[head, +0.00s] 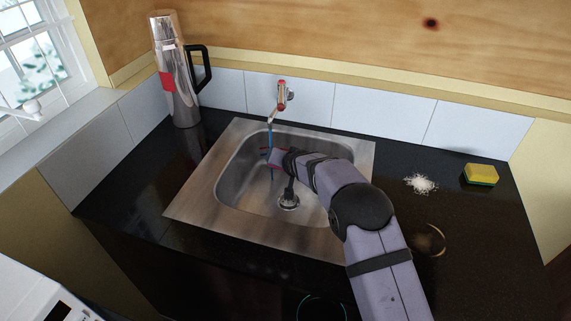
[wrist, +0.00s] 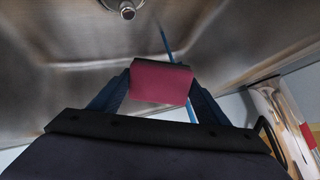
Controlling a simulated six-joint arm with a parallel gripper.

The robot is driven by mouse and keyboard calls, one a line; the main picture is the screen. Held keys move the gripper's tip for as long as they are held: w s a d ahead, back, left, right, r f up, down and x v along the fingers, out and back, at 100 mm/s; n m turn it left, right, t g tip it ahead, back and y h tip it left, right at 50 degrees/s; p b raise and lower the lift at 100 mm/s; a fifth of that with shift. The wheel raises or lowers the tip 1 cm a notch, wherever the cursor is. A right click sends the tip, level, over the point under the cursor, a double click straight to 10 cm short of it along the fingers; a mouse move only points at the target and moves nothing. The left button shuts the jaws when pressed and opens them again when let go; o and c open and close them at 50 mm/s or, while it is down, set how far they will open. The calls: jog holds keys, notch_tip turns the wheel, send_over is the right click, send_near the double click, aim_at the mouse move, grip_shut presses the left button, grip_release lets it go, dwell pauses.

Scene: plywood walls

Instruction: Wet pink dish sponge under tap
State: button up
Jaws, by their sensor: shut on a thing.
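The pink dish sponge (wrist: 162,82) is clamped between the two dark blue fingers of my gripper (wrist: 158,88). In the head view my gripper (head: 272,158) is inside the steel sink (head: 232,185), below the tap (head: 281,97), and the sponge is small and partly hidden there. A thin blue stream (head: 270,134) runs down from the tap beside the gripper's tip. In the wrist view the stream (wrist: 167,42) passes behind the sponge; I cannot tell whether it touches it.
A steel flask (head: 178,85) with a black handle stands at the back left. A yellow-green sponge (head: 481,173), a white powder pile (head: 420,184) and a brown ring stain (head: 431,241) are on the black counter (head: 470,245) at right. The drain (head: 288,202) is in the sink floor.

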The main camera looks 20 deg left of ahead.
jog(key=shift+w+a+f+b, duration=0.3)
jog(key=shift+w+a+b, duration=0.05)
jog(key=shift+w, duration=0.25)
jog(key=shift+w+a+b, duration=0.3)
jog(key=shift+w, duration=0.2)
jog(key=shift+s+d, duration=0.3)
jog(key=shift+s, duration=0.2)
jog(key=shift+s+d, duration=0.3)
jog(key=shift+s, duration=0.2)
jog(key=shift+s+d+b, duration=0.45)
jog(key=shift+s+b, duration=0.2)
jog(key=shift+s, duration=0.1)
jog(key=shift+s+d+b, duration=0.4)
jog(key=shift+s+b, duration=0.25)
jog(key=shift+s, duration=0.1)
jog(key=shift+s+d+b, duration=0.45)
jog(key=shift+s+b, duration=0.2)
jog(key=shift+s, duration=0.1)
jog(key=shift+s+d, duration=0.15)
jog(key=shift+s, duration=0.05)
jog(key=b+v, duration=0.1)
jog(key=v, duration=0.5)
jog(key=shift+s, duration=0.2)
